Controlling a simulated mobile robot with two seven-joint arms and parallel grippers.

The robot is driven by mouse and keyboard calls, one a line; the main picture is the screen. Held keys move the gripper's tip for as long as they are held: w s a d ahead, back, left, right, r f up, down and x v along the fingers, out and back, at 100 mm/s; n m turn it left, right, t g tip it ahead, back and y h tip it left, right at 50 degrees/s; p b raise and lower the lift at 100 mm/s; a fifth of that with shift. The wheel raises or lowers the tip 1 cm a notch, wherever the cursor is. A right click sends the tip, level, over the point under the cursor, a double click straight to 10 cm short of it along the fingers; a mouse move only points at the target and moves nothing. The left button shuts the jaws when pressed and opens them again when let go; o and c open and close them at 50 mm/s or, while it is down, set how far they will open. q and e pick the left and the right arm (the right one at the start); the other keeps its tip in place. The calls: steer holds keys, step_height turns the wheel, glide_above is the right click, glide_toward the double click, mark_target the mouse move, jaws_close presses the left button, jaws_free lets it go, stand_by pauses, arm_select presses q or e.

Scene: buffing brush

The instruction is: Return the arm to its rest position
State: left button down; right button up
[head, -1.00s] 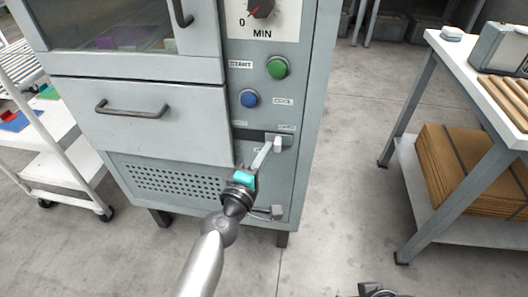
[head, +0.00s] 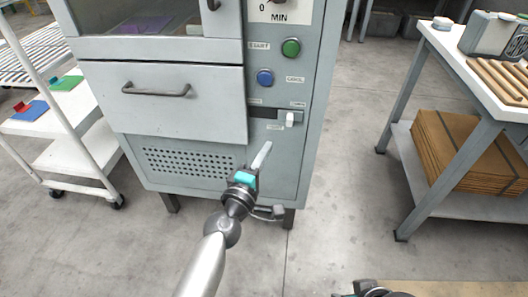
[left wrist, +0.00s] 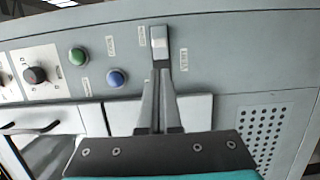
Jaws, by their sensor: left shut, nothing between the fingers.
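My left gripper (head: 264,152) is in front of the lower part of the grey cabinet (head: 225,205). Its thin fingers are together with nothing between them. The fingertips point up and sit below the white switch knob (head: 290,118), apart from it in the head view. In the left wrist view, the shut fingers (left wrist: 160,75) point towards the same switch knob (left wrist: 159,40). Of my right gripper (head: 370,291), only a dark piece shows at the bottom edge, and its fingers cannot be made out.
The cabinet carries a green button (head: 291,47), a blue button (head: 265,78) and a drawer handle (head: 155,90). A white cart (head: 75,148) stands at the left. A workbench (head: 450,55) with flat cardboard (head: 455,155) on its lower shelf stands at the right. The floor between is clear.

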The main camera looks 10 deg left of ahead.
steer(key=shift+w+d, duration=0.1)
steer(key=shift+w, duration=0.15)
